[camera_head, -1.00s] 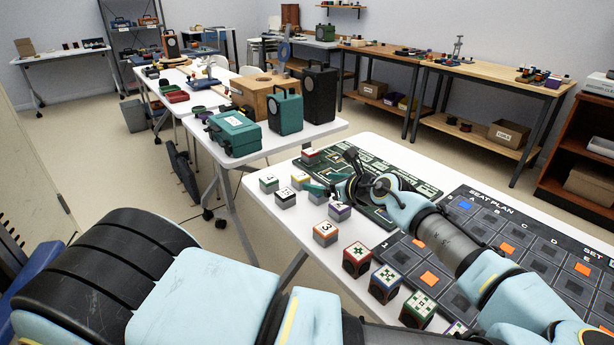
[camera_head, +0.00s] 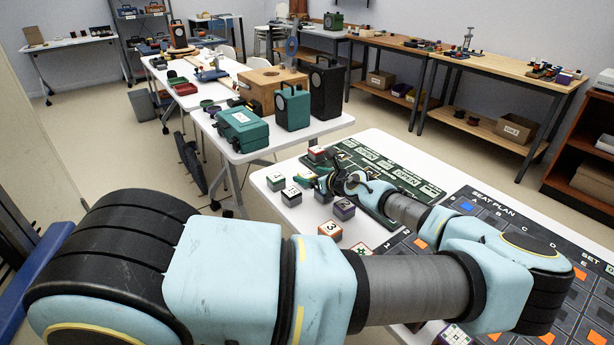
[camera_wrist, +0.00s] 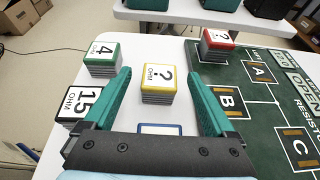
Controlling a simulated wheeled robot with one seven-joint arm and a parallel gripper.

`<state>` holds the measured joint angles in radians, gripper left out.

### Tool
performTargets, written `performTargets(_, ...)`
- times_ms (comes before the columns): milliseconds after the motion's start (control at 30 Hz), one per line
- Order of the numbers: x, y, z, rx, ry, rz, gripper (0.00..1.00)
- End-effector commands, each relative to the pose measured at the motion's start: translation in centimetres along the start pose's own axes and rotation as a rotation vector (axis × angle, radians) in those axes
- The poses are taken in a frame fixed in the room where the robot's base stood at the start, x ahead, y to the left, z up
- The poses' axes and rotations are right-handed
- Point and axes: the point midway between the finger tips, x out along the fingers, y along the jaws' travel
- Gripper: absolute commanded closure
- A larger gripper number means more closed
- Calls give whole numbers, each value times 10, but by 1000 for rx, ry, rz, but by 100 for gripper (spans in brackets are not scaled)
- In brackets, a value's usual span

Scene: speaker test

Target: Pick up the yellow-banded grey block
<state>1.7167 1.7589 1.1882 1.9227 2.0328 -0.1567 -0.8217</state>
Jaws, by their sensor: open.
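The yellow-banded grey block (camera_wrist: 158,84) stands upright on the white table in the wrist view, with a question mark and "OHM" on its white top. My gripper (camera_wrist: 160,82) is open, with one green finger on each side of the block. The block appears between the fingertips, with a gap on both sides. I cannot tell how far the fingertips are above the table. In the head view my gripper (camera_head: 322,183) is over the table's far left part, and the yellow-banded block is hard to make out there.
A green-banded block (camera_wrist: 102,58) and a black-banded "15" block (camera_wrist: 85,102) stand left of the gripper. A red-banded block (camera_wrist: 216,45) stands at right on the green board (camera_wrist: 262,125). A blue-edged block (camera_wrist: 160,129) shows close to the palm.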

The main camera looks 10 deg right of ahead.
Motion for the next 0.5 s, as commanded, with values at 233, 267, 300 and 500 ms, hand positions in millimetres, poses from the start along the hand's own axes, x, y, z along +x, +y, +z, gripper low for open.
performTargets(233,0,0,-1,0,0,0,15)
performTargets(267,0,0,-1,0,0,0,18)
performTargets(300,0,0,-1,0,0,0,22)
performTargets(500,0,0,0,0,0,0,45)
